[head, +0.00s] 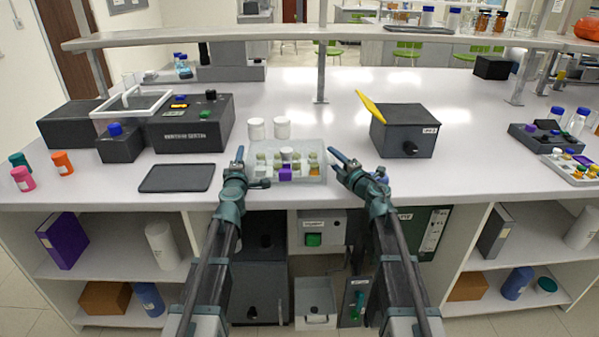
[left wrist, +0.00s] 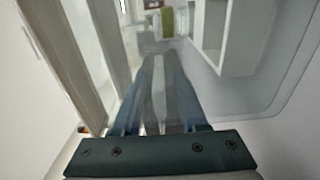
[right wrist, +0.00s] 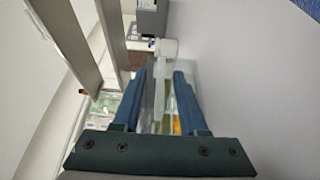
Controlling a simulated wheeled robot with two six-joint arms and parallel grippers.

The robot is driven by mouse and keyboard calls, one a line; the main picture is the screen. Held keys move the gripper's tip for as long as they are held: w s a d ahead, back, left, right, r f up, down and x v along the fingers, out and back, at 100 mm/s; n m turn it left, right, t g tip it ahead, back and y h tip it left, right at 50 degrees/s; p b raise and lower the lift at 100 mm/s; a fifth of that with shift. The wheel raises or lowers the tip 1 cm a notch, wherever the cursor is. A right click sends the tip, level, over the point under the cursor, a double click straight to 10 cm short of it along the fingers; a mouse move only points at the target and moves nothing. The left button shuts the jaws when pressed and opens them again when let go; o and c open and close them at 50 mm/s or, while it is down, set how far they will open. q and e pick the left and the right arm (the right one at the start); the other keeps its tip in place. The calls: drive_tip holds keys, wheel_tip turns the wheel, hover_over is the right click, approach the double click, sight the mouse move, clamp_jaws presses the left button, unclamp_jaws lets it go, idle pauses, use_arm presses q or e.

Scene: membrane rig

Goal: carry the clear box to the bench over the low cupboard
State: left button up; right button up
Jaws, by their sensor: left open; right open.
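The clear box (head: 322,176) stands near the front edge of the bench top (head: 460,180), holding several small capped vials and a purple and an orange piece. My left gripper (head: 240,158) is open at the box's left side. My right gripper (head: 343,160) is open at its right side. In the right wrist view, a clear, pale piece (right wrist: 160,85) shows between my open fingers; I cannot tell whether they touch it. In the left wrist view, the fingers overlap clear material and contact is unclear. I cannot tell which unit is the low cupboard.
A dark box with a yellow lever (head: 408,135) is at right, a dark heater unit (head: 190,122) and flat black pad (head: 176,178) at left. A raised shelf (head: 320,32) crosses behind. Open shelves (head: 110,262) lie below the bench.

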use_arm(q)
drive_tip(key=shift+s, duration=0.1)
drive_tip(key=s, duration=0.8)
drive_tip(key=s+d, duration=0.1)
drive_tip(key=s, duration=0.3)
drive_tip(key=shift+w+a, duration=0.1)
use_arm(e)
drive_tip(key=v, duration=1.2)
drive_tip(key=shift+s, duration=0.1)
